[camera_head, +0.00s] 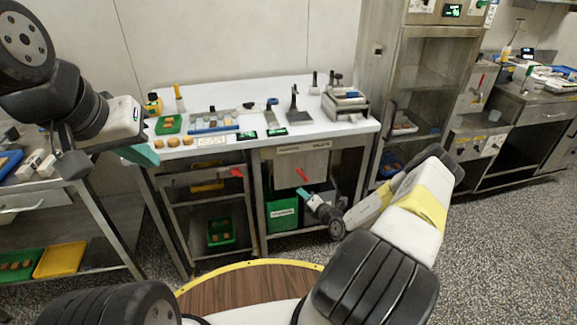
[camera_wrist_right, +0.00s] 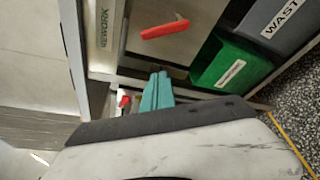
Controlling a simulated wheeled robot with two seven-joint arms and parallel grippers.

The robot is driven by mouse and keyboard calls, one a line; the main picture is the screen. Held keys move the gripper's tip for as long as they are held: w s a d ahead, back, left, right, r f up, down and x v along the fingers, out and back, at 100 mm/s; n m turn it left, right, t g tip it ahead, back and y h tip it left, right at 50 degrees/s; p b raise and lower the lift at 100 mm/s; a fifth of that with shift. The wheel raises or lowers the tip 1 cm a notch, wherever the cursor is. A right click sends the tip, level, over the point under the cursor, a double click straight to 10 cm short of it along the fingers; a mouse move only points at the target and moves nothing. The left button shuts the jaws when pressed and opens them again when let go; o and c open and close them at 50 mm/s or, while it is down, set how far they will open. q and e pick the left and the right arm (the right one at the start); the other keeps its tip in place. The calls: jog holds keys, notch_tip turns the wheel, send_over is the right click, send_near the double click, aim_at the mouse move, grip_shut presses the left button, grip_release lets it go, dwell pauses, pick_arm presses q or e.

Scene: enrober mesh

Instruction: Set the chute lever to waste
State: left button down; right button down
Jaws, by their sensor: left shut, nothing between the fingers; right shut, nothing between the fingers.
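The red chute lever (camera_head: 302,174) sits on the steel chute panel (camera_head: 286,165) under the white-topped bench and slants down to the right. It also shows in the right wrist view (camera_wrist_right: 165,28), with a REWORK label (camera_wrist_right: 104,25) to its left. My right gripper (camera_head: 303,193), with teal fingers, is shut and empty just below the lever. In the right wrist view its fingertips (camera_wrist_right: 158,78) are apart from the lever. My left gripper (camera_head: 140,155) is shut and empty at the bench's left end. A grey bin (camera_wrist_right: 262,28) carries a WASTE label.
A green bin (camera_head: 282,214) stands under the chute panel, left of the grey bin. Another red handle (camera_head: 237,172) is on the frame to the left. Trays, cookies and tools lie on the bench top (camera_head: 345,126). A tall steel cabinet (camera_head: 415,75) stands at right.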

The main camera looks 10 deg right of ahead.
jog(key=shift+w, duration=0.1)
jog(key=w, duration=0.9)
jog(key=shift+w+r, duration=0.15)
jog(key=shift+r, duration=0.05)
jog(key=shift+d, duration=0.15)
